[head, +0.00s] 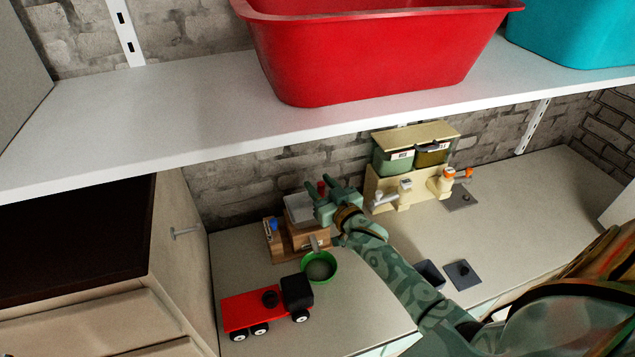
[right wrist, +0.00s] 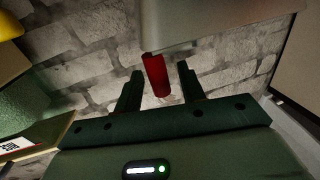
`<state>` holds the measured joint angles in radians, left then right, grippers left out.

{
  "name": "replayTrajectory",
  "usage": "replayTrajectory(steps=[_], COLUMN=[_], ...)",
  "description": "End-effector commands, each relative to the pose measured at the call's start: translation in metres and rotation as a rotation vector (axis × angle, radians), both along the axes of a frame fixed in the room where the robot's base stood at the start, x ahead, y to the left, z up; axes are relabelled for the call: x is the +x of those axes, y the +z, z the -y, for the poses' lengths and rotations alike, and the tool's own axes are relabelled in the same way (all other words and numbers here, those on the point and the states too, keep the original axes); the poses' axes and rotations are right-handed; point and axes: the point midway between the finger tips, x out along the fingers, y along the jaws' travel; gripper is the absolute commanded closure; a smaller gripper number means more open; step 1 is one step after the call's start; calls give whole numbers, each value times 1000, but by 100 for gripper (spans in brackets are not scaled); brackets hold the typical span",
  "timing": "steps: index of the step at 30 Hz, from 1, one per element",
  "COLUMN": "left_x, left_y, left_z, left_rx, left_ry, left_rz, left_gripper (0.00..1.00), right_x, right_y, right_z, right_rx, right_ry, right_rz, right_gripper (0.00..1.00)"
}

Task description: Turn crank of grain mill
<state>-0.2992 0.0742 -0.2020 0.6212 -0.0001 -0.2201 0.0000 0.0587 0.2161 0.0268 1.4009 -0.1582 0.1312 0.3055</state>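The grain mill (head: 305,236) is a wooden box with a pale grey hopper, standing on the counter below the shelf. In the right wrist view the red handle (right wrist: 156,75) hangs between the two open fingertips, with a gap visible on each side. The crank arm is mostly hidden. A green bowl (head: 329,269) stands in front of the mill. My left gripper is not in view.
A white shelf (head: 190,105) with a red tub (head: 375,50) and a teal tub (head: 575,35) hangs above. A red toy truck (head: 250,306) stands in front. A cream dispenser (head: 400,187) stands to the right. A wooden cabinet (head: 180,240) borders the left.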

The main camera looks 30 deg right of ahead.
Motion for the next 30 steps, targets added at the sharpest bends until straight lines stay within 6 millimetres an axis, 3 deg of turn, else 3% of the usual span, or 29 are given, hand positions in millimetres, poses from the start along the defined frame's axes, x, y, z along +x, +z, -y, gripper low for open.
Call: replayTrajectory(steps=[4,13,14,18,30], left_x=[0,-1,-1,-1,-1], left_y=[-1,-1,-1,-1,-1], left_z=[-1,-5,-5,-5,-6], left_rx=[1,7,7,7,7], left_ry=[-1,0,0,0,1], left_rz=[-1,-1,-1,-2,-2], left_gripper=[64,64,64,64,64], right_x=[14,17,17,16,19], right_y=[0,0,0,0,0], right_z=[0,0,0,0,1], right_rx=[1,1,1,1,-5], right_ry=[0,1,1,1,59], right_rz=[0,0,0,0,-1], right_gripper=[60,60,63,100,100])
